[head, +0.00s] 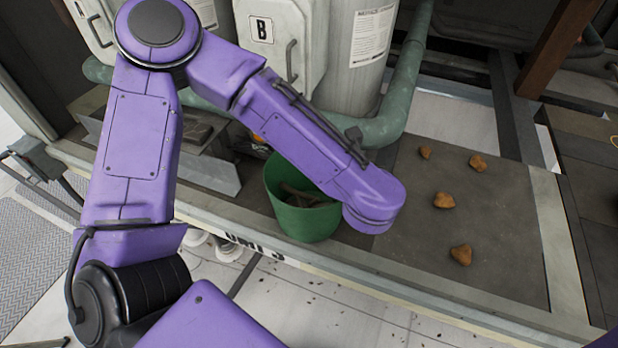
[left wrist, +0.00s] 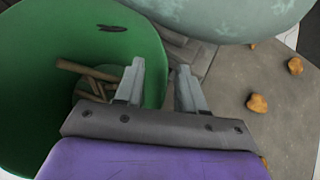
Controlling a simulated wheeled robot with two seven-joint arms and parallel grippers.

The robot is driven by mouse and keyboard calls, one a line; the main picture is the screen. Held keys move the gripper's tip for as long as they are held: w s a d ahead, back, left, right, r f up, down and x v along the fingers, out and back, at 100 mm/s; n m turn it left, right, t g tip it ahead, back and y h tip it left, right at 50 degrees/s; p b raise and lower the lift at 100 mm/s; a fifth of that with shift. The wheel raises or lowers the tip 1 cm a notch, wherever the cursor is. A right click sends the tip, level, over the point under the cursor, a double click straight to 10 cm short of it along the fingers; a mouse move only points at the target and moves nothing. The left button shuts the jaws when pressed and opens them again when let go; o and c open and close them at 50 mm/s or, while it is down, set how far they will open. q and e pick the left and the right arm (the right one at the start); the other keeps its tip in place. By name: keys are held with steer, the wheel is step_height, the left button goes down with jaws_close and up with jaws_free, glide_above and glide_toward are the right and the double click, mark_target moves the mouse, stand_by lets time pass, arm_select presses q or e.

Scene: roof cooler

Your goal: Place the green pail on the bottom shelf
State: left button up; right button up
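The green pail (head: 303,222) stands upright on the grey unit platform, near its front edge. Brown stick-like pieces lie inside it. In the left wrist view the pail (left wrist: 40,80) fills the left side. My left gripper (left wrist: 160,68) is at the pail's right wall with its fingers apart. One finger is inside the pail and the other is outside, with the wall between them and gaps visible. In the head view my left arm crosses over the pail and hides the gripper. My right gripper is not in view. I cannot make out a bottom shelf.
Several orange-brown lumps (head: 444,201) lie on the platform (head: 500,250) right of the pail. A green pipe (head: 400,110) bends behind the pail, in front of a grey tank (head: 350,75). A cabinet door marked B (head: 262,30) stands behind my arm.

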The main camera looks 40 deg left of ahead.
arm_select(q)
jaws_close()
stand_by(1.3)
